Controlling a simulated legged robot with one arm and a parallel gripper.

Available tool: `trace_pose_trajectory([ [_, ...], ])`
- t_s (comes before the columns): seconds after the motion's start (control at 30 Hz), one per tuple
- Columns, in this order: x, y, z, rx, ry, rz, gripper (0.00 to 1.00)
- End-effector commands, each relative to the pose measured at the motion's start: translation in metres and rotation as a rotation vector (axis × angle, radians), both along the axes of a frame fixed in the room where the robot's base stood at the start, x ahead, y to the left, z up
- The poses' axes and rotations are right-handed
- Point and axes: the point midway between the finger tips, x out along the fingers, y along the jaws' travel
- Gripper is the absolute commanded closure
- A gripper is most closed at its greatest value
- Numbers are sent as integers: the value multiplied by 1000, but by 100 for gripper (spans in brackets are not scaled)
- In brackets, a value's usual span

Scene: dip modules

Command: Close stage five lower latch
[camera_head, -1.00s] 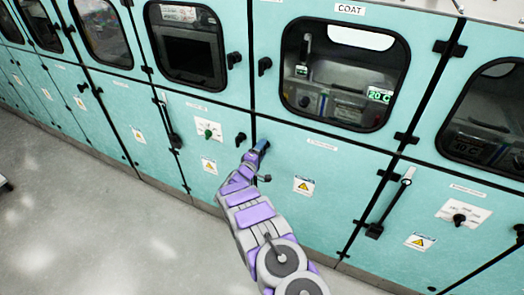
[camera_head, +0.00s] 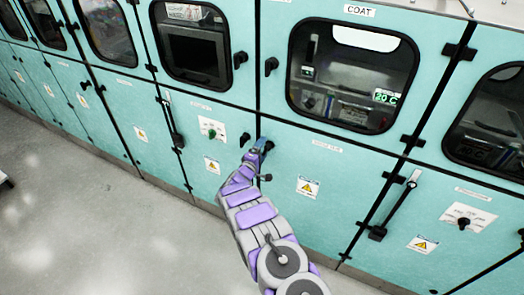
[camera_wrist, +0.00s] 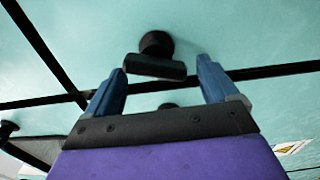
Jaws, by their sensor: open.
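My gripper (camera_head: 260,148) reaches to the upper left corner of the teal lower door (camera_head: 340,185) under the COAT window. The lower latch there is mostly hidden by the gripper in the head view. In the wrist view my blue fingers (camera_wrist: 163,85) are open and apart. A black latch (camera_wrist: 157,60) shows between and just beyond the fingertips, its bar lying crosswise in the picture. I see no clear contact. A second dark knob (camera_wrist: 167,105) is partly hidden behind the gripper's black palm.
Another black latch (camera_head: 245,139) sits just left on the neighbouring lower door, close to the gripper. An upper latch (camera_head: 271,66) is above. Black hinges (camera_head: 411,142) and a long lever (camera_head: 395,208) stand at the right.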

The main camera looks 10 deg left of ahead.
Motion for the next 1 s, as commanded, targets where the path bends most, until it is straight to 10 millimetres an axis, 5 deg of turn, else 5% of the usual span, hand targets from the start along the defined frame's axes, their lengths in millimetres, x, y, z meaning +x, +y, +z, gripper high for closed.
trace_pose_trajectory([
  [0.37,-14,0,0,2,6,-3,13],
  [1.0,-133,51,-1,-3,2,3,13],
])
